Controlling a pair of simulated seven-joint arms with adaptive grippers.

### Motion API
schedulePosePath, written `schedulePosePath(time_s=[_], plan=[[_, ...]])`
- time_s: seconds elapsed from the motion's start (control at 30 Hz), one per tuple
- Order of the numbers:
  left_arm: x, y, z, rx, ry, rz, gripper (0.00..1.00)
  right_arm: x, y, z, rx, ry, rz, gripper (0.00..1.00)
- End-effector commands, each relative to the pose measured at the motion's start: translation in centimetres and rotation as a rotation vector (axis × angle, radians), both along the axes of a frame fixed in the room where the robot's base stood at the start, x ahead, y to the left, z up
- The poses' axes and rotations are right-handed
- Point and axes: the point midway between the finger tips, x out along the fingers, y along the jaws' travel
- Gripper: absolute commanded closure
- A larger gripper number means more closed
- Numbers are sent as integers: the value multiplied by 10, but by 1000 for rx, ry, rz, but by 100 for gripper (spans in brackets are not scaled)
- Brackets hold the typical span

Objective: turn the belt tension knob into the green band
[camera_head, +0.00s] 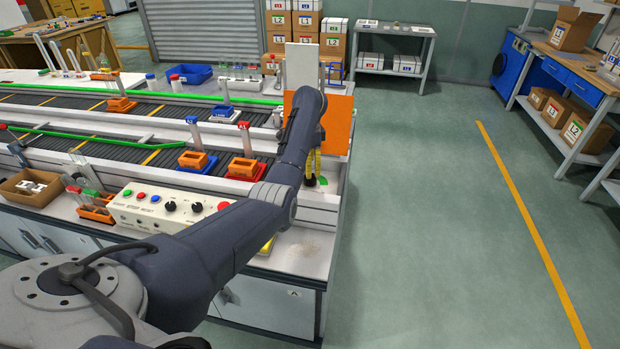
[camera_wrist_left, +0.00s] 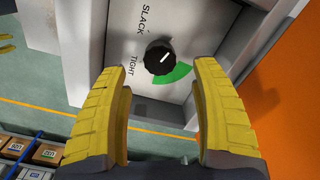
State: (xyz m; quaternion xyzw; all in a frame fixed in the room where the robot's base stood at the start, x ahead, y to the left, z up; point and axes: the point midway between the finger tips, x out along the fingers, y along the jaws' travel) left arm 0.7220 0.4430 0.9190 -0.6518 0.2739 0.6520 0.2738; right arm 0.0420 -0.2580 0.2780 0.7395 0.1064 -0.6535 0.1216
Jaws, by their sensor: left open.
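The belt tension knob (camera_wrist_left: 159,58) is a round black dial on a pale panel (camera_wrist_left: 196,20) in the left wrist view. Its white pointer mark is directed to the upper right, outside the green band (camera_wrist_left: 180,74), which lies at the knob's lower right. The words SLACK and TIGHT are printed to its left. My left gripper (camera_wrist_left: 157,70) is open, with its yellow fingers on either side of the knob and apart from it. In the head view my left gripper (camera_head: 314,165) is partly hidden by my arm at the conveyor's end. My right gripper is not in view.
An orange panel (camera_head: 337,122) stands close beside the knob, and also shows at the right in the left wrist view (camera_wrist_left: 275,90). A control box (camera_head: 150,205) and orange carriers (camera_head: 245,167) are to the left. The floor at right is clear.

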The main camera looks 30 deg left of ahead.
Motion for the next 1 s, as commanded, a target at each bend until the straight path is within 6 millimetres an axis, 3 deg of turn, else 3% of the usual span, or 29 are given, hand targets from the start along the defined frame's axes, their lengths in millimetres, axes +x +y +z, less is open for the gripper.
schedulePosePath(time_s=[0.1,0.4,0.9,1.0], plan=[[-1,-1,-19,-1,4,-2,36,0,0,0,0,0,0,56],[0,-1,-49,-1,2,-1,36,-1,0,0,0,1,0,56],[0,0,-57,-1,1,0,36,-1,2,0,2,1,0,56],[0,0,-57,-1,1,0,44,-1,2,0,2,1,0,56]])
